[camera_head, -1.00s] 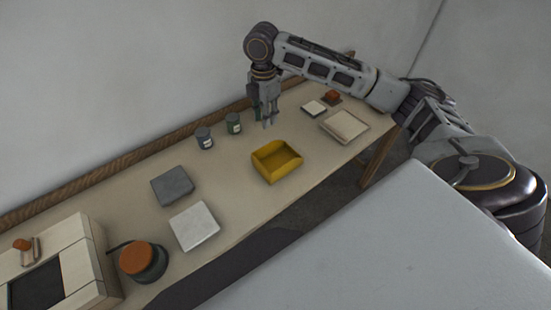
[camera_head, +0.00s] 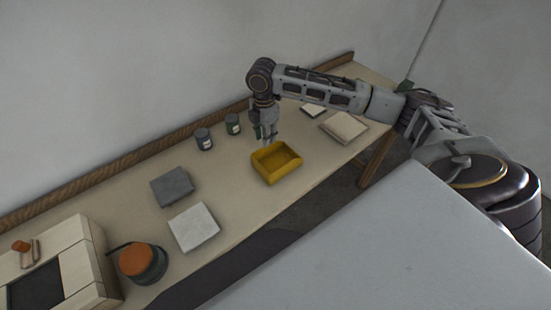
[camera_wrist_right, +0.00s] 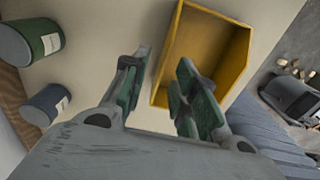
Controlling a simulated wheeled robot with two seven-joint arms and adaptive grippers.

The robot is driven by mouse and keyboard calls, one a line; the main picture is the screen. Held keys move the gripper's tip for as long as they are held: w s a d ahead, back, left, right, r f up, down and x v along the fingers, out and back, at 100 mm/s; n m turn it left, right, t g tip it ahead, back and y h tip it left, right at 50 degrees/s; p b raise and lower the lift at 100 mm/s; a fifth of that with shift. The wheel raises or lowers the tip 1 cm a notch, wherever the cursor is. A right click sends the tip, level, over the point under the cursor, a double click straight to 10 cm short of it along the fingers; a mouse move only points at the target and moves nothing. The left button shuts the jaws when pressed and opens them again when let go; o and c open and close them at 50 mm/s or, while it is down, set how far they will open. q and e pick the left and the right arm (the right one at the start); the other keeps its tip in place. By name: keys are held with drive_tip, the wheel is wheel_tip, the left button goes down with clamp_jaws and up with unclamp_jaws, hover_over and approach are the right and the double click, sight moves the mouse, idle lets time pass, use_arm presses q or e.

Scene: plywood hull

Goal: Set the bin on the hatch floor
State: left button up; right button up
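The yellow bin (camera_head: 276,172) is an open tray with a lower front side, standing upright on the long bench (camera_head: 240,210). My right gripper (camera_head: 266,138) is just above its back-left rim, fingers pointing down. In the right wrist view, the gripper (camera_wrist_right: 160,85) is open, with one finger outside the bin's near wall and the other over its inside. The bin (camera_wrist_right: 225,38) lies beyond the fingertips; contact cannot be told. A pale wooden box (camera_head: 75,265) at lower left has a dark recess (camera_head: 36,290), possibly the hatch. My left gripper is not in view.
Two labelled cans (camera_head: 203,138) (camera_head: 233,124) stand behind the bin. A grey block (camera_head: 172,186), a white block (camera_head: 194,226) and an orange-topped round container (camera_head: 143,262) lie between bin and box. A beige tray (camera_head: 343,127) lies to the right.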

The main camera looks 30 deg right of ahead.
sight(273, 162)
drive_tip(key=shift+f, duration=0.2)
drive_tip(key=shift+s+a+f, duration=0.1)
drive_tip(key=shift+s+f, duration=0.05)
drive_tip(key=shift+f, duration=0.75)
drive_tip(key=shift+s+a+f, duration=0.1)
drive_tip(key=shift+s+f, duration=0.05)
drive_tip(key=shift+f, duration=0.75)
drive_tip(key=shift+d+f, duration=0.1)
drive_tip(key=shift+f, duration=0.65)
clamp_jaws()
